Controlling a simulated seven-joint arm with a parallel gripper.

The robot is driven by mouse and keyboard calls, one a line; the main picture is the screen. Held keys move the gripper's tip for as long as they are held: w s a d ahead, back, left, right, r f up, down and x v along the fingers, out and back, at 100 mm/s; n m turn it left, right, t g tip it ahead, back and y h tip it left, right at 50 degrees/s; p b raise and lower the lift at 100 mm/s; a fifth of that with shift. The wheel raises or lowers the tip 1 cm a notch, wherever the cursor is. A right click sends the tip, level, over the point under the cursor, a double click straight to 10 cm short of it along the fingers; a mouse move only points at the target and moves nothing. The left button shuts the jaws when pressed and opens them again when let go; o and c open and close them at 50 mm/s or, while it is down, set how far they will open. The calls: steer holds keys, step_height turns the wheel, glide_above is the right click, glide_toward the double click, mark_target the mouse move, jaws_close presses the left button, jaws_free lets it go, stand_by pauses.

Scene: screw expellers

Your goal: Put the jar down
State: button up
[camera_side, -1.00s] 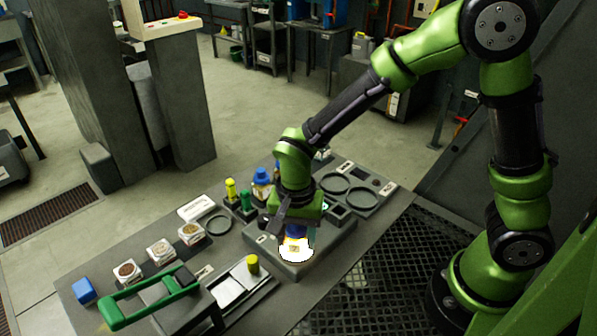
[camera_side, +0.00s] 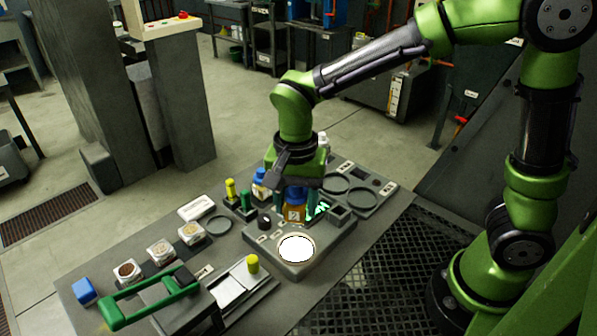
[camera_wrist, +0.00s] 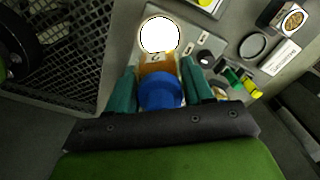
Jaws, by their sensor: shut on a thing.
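My gripper (camera_side: 296,195) is shut on an amber jar (camera_side: 295,214) with a blue lid and a pale label. The jar is upright, over the back part of a grey device with a bright white round plate (camera_side: 296,249). I cannot tell whether its base touches the device. In the wrist view, the jar's blue lid (camera_wrist: 161,91) sits between my teal fingers, with the lit plate (camera_wrist: 159,35) just beyond it.
A second blue-lidded jar (camera_side: 259,185) stands behind and left. Yellow and green bottles (camera_side: 231,189) stand beside it. Empty ring holders (camera_side: 364,197) lie at right. Several sample dishes (camera_side: 161,251), a green-handled device (camera_side: 150,297) and a blue block (camera_side: 84,291) are at left.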

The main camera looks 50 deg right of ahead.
steer(key=w+d+f+m, duration=0.1)
steer(key=d+f+m, duration=0.1)
steer(key=d, duration=0.4)
steer(key=w+d+f+m, duration=0.1)
steer(key=d+f+m, duration=0.1)
steer(key=d, duration=0.5)
steer(key=w+d+f+m, duration=0.1)
steer(key=d+f+m, duration=0.1)
steer(key=d, duration=0.5)
steer(key=shift+d+f+m, duration=0.15)
steer(key=shift+f+m, duration=0.25)
steer(key=w+d, duration=0.1)
steer(key=w, duration=0.4)
steer(key=w+d+f, duration=0.1)
steer(key=w, duration=0.5)
steer(key=w+d+f, duration=0.1)
steer(key=w, duration=0.4)
steer(key=shift+w+d, duration=0.25)
steer(key=shift+f, duration=1.65)
steer(key=shift+f, duration=0.15)
steer(key=o, duration=1.3)
